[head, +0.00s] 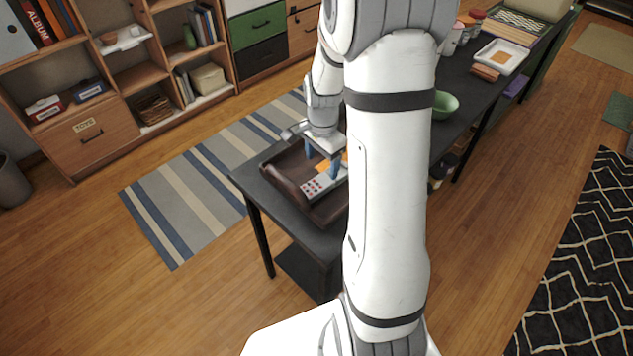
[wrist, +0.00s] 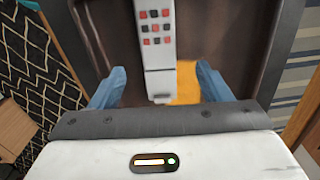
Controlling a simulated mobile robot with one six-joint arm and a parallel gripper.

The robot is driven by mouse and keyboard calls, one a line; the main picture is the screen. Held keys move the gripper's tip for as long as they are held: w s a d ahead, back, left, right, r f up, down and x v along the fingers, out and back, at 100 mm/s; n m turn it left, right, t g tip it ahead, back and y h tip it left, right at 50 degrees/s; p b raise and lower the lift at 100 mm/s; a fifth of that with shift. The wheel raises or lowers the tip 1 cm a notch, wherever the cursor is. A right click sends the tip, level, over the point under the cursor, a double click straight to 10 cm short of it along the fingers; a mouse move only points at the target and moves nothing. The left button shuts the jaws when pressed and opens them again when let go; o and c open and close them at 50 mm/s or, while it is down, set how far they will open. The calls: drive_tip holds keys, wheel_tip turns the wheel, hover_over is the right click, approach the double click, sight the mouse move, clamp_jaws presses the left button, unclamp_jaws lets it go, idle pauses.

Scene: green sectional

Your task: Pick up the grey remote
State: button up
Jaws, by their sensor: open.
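The grey remote (head: 322,184), with red and dark buttons, lies in a dark brown tray (head: 279,171) at the near end of a black table. In the wrist view the remote (wrist: 155,50) runs lengthwise between the fingers, its far end cut off by the top edge. My gripper (head: 322,160) is over the tray, at the remote. In the wrist view my gripper (wrist: 158,85) is open, with blue fingers on either side of the remote and a gap on both sides. An orange item (wrist: 185,82) lies beside the remote. My arm hides part of the tray.
The black table (head: 249,178) continues to the back right, with a green bowl (head: 445,104) and a white tray (head: 502,57) on it. Shelves (head: 137,78) stand at the back left. A striped rug (head: 196,182) and open wood floor lie left of the table.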

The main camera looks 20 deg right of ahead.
sight(321, 183)
drive_tip(key=f, duration=0.7)
drive_tip(key=shift+s+a+f, duration=0.2)
drive_tip(key=shift+s+a, duration=0.05)
drive_tip(key=shift+s, duration=0.1)
drive_tip(key=c, duration=1.1)
drive_tip(key=shift+r, duration=0.15)
